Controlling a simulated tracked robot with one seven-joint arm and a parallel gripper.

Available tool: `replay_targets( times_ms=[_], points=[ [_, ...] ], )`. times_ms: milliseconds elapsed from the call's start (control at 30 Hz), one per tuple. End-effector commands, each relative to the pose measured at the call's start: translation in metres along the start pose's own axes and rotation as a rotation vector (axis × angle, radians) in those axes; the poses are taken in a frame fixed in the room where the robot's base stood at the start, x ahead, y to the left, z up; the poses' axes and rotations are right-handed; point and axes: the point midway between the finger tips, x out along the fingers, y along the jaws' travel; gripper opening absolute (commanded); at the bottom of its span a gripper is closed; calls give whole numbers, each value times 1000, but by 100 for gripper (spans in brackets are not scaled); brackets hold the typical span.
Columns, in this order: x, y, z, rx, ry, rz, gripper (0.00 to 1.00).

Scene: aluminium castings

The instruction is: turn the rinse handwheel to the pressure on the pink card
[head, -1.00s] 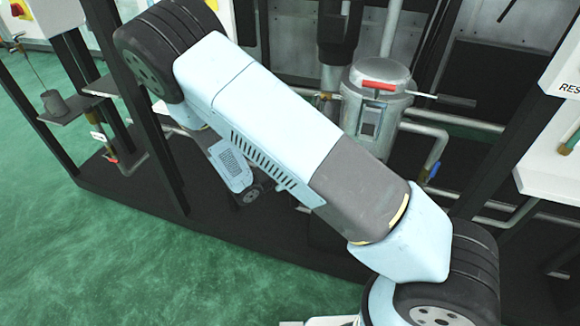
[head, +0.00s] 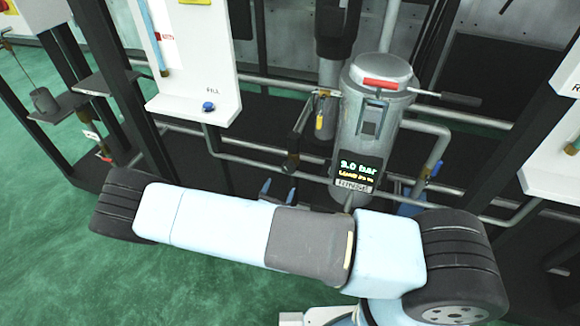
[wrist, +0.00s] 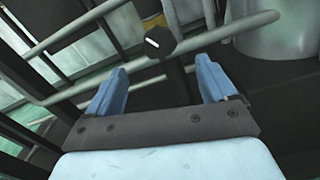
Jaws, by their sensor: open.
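In the head view a grey metal vessel (head: 372,120) carries a lit display (head: 357,170) that seems to read 3.0 bar; the first digit is blurred. A plate (head: 354,187) below it has hard-to-read lettering. In the wrist view a round black knob with a white mark (wrist: 159,42) sits just beyond my gripper (wrist: 160,76), roughly between the two blue fingers and apart from them. I cannot tell for sure that this is the rinse handwheel. My gripper is open and empty; its blue fingertips also show behind my arm in the head view (head: 278,188). I cannot make out a pink card.
A white panel marked FILL (head: 190,60) with a blue button (head: 208,106) stands at left. Another white panel (head: 562,150) is at right. Grey pipes (head: 250,165) and dark frame posts surround the vessel. Green floor (head: 50,220) is clear at left.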

Motion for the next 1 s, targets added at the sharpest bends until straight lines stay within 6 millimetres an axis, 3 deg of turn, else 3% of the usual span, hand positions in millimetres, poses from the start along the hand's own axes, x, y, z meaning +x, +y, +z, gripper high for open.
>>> replay_targets(
  times_ms=[600,800,1000],
  points=[
    [101,2,0,2,0,2,85],
    [118,2,0,1,1,2,85],
    [123,2,0,1,1,2,85]
  ],
)
